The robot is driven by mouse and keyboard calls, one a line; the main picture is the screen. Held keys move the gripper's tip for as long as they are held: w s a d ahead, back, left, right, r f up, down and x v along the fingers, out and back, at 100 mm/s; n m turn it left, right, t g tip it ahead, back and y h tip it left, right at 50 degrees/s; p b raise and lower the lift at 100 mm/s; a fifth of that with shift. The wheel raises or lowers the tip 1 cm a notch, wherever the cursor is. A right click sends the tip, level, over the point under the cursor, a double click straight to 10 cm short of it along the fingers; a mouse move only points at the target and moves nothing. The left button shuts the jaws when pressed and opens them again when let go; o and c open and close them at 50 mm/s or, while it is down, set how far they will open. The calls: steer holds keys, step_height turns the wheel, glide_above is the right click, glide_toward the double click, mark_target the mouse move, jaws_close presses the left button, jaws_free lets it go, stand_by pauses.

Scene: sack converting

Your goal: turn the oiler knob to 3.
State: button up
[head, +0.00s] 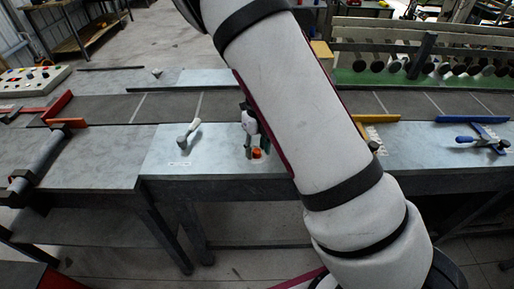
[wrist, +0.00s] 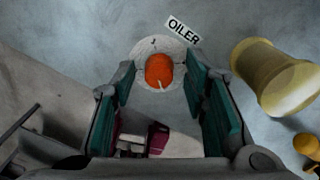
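The orange oiler knob (wrist: 159,70) sits on a pale round dial plate (wrist: 148,46) in the wrist view. A white mark on the knob points toward the bottom of the picture; one small dial mark shows at the top, and the other numbers are hidden or unreadable. The OILER label (wrist: 184,30) lies beside the dial. My gripper (wrist: 160,78) is open, with its teal finger pads to the left and right of the knob and gaps between. In the head view my gripper (head: 256,143) points down over the orange knob (head: 257,154) near the bench's front edge.
A yellow cylinder (wrist: 275,78) stands close to my right finger in the wrist view. A dark belt (head: 170,106) runs behind.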

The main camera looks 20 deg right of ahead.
mark_target(258, 150)
step_height(258, 150, up, 12)
steer(key=shift+d, duration=0.2)
stand_by(0.5)
stand_by(0.4)
steer(key=s+r+n+t, duration=0.2)
steer(key=s+r+n, duration=0.7)
steer(key=n, duration=0.7)
steer(key=s+r+n+t, duration=0.3)
steer(key=s+r+n, duration=0.6)
steer(key=s+n, duration=0.7)
steer(key=shift+a+r+n+t+b, duration=0.15)
steer(key=shift+a+n+t+b, duration=0.15)
steer(key=shift+n, duration=0.2)
